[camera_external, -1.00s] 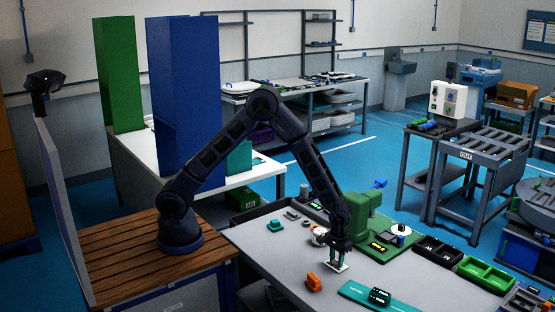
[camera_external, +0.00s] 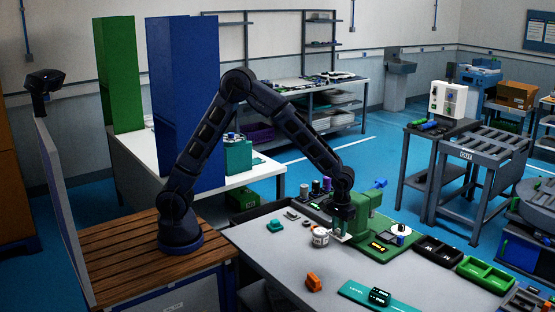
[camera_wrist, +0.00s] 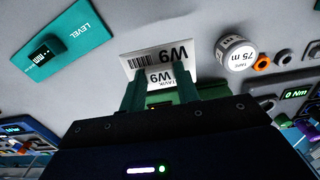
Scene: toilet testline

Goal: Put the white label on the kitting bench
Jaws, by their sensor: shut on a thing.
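The white label (camera_wrist: 165,58), printed with a barcode and "W9", is between the fingers of my gripper (camera_wrist: 160,88) in the wrist view. My gripper (camera_external: 343,228) is shut on it. In the external view the label (camera_external: 341,238) is a small pale patch under the fingers, above the grey table (camera_external: 270,256), beside the green machine. The fingers hide part of the label. I cannot tell from the frames which of the tables is the kitting bench.
A white tape roll (camera_external: 320,237) stands just left of my gripper, and the green machine (camera_external: 372,215) is close on the right. An orange part (camera_external: 313,282) and a teal level plate (camera_external: 365,295) lie nearer the front. Black (camera_external: 438,251) and green (camera_external: 485,274) trays line the right edge.

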